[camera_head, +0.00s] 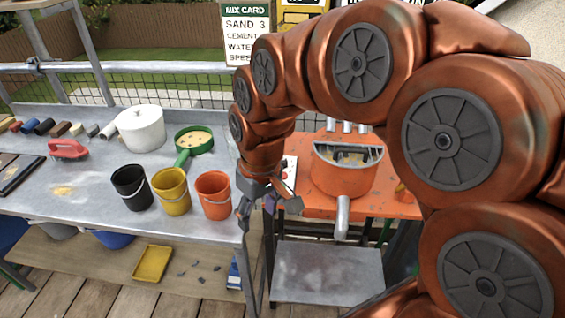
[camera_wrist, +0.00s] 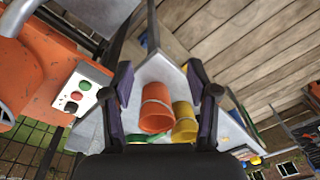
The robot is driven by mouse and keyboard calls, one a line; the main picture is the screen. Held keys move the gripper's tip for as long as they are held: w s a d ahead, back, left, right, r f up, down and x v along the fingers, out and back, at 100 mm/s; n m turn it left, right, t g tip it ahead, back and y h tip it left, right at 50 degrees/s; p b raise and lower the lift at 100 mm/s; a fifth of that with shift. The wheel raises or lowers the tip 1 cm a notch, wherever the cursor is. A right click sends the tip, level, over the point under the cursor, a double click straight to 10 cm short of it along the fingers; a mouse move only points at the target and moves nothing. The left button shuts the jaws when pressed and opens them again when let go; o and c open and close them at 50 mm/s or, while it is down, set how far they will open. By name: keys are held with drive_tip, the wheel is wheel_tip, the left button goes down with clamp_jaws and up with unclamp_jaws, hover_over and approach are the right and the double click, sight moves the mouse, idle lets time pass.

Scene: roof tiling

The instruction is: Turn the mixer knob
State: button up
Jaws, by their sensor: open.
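The mixer (camera_head: 343,172) is an orange drum with a grey spout on an orange stand at the middle right. Its pale control panel (camera_head: 290,170) is mostly hidden behind my gripper (camera_head: 268,212). In the wrist view the panel (camera_wrist: 93,73) is at the left, with a green button (camera_wrist: 84,85), a red button (camera_wrist: 77,96) and a black knob (camera_wrist: 70,107). My gripper (camera_wrist: 160,70) is open and empty, pointing down in front of the gap between bench and mixer stand. In the wrist view the panel lies left of both fingers, apart from them.
A grey bench (camera_head: 90,200) at left holds black (camera_head: 131,188), yellow (camera_head: 171,190) and orange (camera_head: 213,194) buckets, a white pot (camera_head: 141,128) and a green sieve (camera_head: 193,142). A yellow tray (camera_head: 152,263) is on the lower shelf. My arm covers the right side.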

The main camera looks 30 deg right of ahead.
drive_tip(key=w+d+f+t+b, duration=0.2)
drive_tip(key=w+d, duration=0.5)
drive_tip(key=w, duration=0.4)
drive_tip(key=t+b, duration=0.2)
drive_tip(key=b, duration=0.1)
approach(282, 160)
drive_tip(key=f, duration=0.1)
drive_tip(key=shift+m, duration=0.4)
drive_tip(key=shift+p+x, duration=0.8)
drive_tip(key=shift+x, duration=3.3)
drive_tip(key=shift+w, duration=0.1)
drive_tip(key=shift+r, duration=0.1)
drive_tip(key=shift+c, duration=0.3)
clamp_jaws()
